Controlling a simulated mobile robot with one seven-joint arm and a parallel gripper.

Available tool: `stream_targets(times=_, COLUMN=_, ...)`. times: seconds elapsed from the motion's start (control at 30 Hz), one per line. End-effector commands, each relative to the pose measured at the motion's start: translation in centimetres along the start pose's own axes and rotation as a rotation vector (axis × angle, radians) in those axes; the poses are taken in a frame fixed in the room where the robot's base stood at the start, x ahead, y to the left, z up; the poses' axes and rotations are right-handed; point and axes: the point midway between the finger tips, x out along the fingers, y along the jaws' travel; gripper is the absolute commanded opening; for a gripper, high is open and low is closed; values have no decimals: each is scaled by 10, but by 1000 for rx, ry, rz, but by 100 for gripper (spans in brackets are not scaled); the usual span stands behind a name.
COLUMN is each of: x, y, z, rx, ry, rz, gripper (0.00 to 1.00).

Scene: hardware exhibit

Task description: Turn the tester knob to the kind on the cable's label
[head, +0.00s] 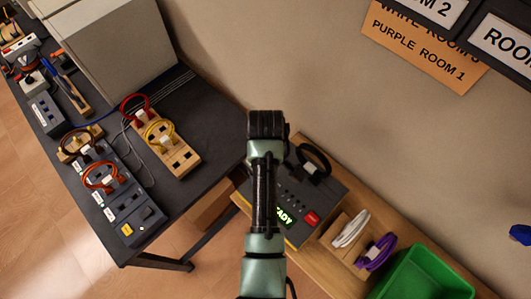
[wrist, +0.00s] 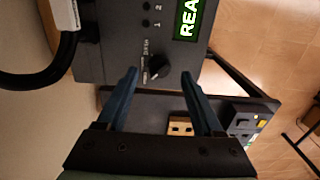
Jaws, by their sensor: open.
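The tester (head: 325,188) is a dark box with a green display reading "READY" (head: 284,217) in the head view, partly behind my arm. In the wrist view its panel (wrist: 112,58) fills the upper middle, with the display (wrist: 187,18) cut off. The small black knob (wrist: 157,67) lies between and just beyond my gripper's fingertips (wrist: 160,73). My gripper is open, with a gap on both sides of the knob. A black cable (wrist: 45,75) with a white label (wrist: 65,14) plugs in at the left; the label's text is unreadable. The arm hides the knob in the head view.
A red button (head: 312,218) sits on the tester. White (head: 350,229) and purple (head: 377,252) cables and a green bin (head: 425,275) stand to its right. A dark table (head: 205,110) at left holds several cables and devices. Orange sign (head: 400,35) on the wall.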

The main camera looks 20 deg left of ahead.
Motion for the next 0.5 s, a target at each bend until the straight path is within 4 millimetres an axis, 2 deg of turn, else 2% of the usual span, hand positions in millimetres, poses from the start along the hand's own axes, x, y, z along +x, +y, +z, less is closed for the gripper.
stream_targets(times=0.2, x=23, y=0, z=0, rx=-1, ry=-1, rz=-1, gripper=68)
stream_targets(times=0.5, x=28, y=0, z=0, rx=-1, ry=1, rz=1, gripper=68)
